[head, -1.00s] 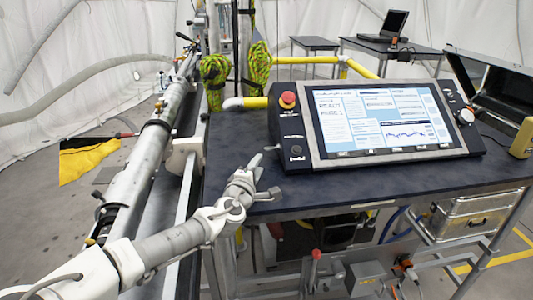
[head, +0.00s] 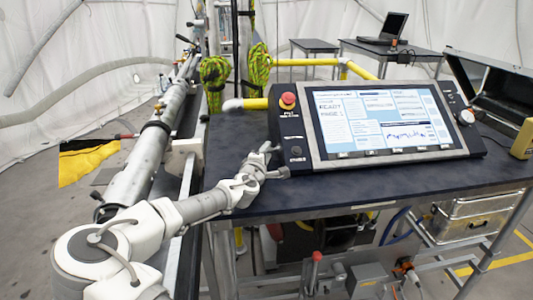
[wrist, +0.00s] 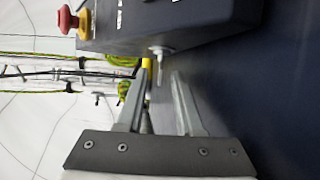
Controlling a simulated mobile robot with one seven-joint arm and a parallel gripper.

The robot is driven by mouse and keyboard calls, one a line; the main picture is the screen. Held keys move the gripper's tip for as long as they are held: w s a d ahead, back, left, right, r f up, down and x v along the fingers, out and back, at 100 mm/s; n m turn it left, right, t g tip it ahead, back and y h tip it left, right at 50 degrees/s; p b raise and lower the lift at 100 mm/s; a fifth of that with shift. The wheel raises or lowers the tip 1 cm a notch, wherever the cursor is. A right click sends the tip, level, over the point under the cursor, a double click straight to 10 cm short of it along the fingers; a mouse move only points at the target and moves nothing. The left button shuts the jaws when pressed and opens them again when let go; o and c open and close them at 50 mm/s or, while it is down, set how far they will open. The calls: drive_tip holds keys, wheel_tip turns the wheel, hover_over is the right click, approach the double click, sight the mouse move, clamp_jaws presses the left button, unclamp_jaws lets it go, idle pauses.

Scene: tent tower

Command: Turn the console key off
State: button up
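The console (head: 306,175) stands on the dark table, its large screen lit and showing "READY". Its left panel carries a key switch (head: 296,152) below a red button. In the wrist view the key (wrist: 161,58) is a small silver piece sticking out of the console face. My gripper (head: 278,160) is at the console's left side, close to the key switch. In the wrist view my gripper (wrist: 158,78) is open, with the key's end at or just ahead of the gap between the fingertips. I cannot tell whether either finger touches it. The key's turn position is too small to read.
The red button (head: 288,99) on its yellow collar sits above the key switch. A yellow pipe (head: 255,103) runs behind the console. An open black case (head: 492,88) stands at right. The table's front left (head: 300,198) is clear.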

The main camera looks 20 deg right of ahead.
clamp_jaws()
idle(1.3)
